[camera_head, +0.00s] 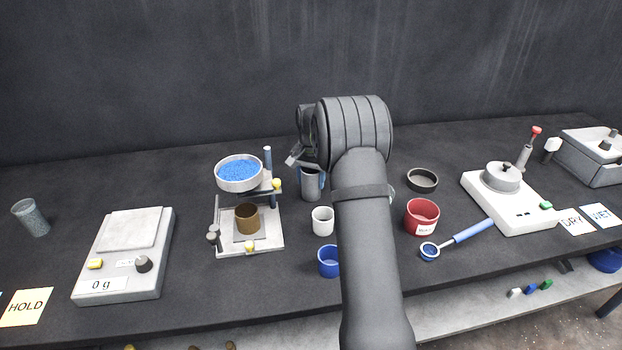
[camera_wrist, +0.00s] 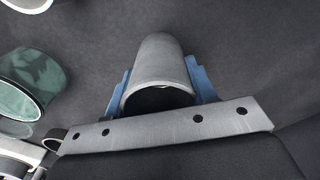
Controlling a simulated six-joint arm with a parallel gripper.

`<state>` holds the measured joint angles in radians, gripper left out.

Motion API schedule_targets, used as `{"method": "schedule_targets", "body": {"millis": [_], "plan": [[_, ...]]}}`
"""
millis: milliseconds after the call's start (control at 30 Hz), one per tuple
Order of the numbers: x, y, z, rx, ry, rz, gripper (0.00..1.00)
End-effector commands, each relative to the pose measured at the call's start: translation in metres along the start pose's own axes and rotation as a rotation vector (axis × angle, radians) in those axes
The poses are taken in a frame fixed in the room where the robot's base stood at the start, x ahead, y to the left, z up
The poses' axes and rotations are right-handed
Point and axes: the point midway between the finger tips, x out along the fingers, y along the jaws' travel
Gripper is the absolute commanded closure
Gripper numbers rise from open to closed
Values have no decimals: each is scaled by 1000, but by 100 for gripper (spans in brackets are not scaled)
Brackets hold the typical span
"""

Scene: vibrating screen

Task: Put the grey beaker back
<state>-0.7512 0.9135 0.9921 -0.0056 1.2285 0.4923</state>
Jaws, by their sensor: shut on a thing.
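The grey beaker (camera_head: 312,186) is upright, or nearly so, at the middle of the bench, just left of my arm. Its base is at or close to the bench top; I cannot tell if it touches. My gripper (camera_head: 303,162) is above and around it, partly hidden by my own wrist. In the wrist view the grey beaker (camera_wrist: 165,58) sits between the two blue fingers of my gripper (camera_wrist: 160,82), which are shut on its sides. Its open mouth faces the camera, and the inside looks dark.
A white cup (camera_head: 322,220) and a blue cup (camera_head: 328,261) stand in front of the beaker. A screen stand (camera_head: 265,235) with a blue-filled pan (camera_head: 239,172) is to the left. A red cup (camera_head: 422,217) and a dark dish (camera_head: 422,180) are right of my arm.

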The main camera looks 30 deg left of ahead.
Motion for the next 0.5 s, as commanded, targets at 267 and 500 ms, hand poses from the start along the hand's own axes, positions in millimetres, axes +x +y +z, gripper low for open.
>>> {"method": "schedule_targets", "body": {"millis": [267,500], "plan": [[2,0,0,0,0,0,27],[-1,0,0,0,0,0,27]]}}
